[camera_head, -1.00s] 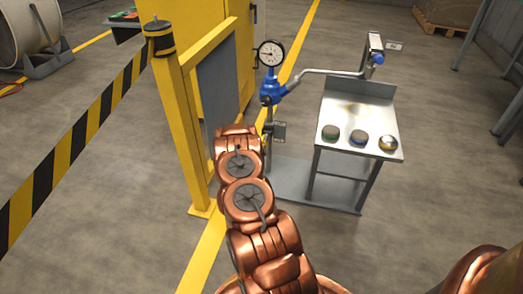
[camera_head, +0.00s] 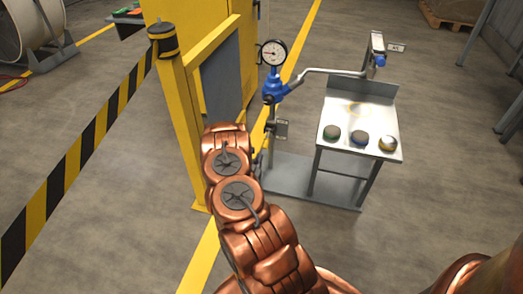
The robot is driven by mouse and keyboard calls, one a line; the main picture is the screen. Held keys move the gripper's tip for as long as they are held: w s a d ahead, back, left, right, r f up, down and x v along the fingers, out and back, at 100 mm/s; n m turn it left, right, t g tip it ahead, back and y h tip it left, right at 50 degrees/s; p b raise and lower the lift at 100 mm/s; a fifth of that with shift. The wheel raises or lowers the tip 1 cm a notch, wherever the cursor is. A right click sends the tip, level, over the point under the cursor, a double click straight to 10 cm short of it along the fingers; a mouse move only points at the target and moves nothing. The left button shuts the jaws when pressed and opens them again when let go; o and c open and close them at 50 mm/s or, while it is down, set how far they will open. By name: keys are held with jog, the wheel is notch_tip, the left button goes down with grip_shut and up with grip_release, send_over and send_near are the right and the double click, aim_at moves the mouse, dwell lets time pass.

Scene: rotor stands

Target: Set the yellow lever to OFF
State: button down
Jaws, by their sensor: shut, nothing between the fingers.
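I cannot make out a yellow lever in the head view; the yellow cabinet's (camera_head: 228,50) near side is partly covered by a frame and my arm. A stand with a round white gauge (camera_head: 272,53) and a blue valve body (camera_head: 274,89) rises beyond my arm. A pale bent pipe runs right from the valve to a blue-tipped fitting (camera_head: 379,61). My copper arm reaches forward to the cabinet's frame, left of the stand. My gripper is hidden behind its wrist. A small dark part shows beside the wrist, too small to identify.
A metal table (camera_head: 352,115) with three domed buttons stands right of the stand. A yellow post (camera_head: 178,110) with a striped barrier belt (camera_head: 75,160) stands close left of my arm. A drum (camera_head: 27,35) is at the far left.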

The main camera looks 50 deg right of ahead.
jog(key=shift+s+a+f, duration=0.2)
jog(key=shift+s+a, duration=0.15)
jog(key=shift+a, duration=0.35)
jog(key=shift+s+a+f, duration=0.2)
jog(key=shift+s+a, duration=0.1)
jog(key=shift+a, duration=0.35)
jog(key=shift+a, duration=0.1)
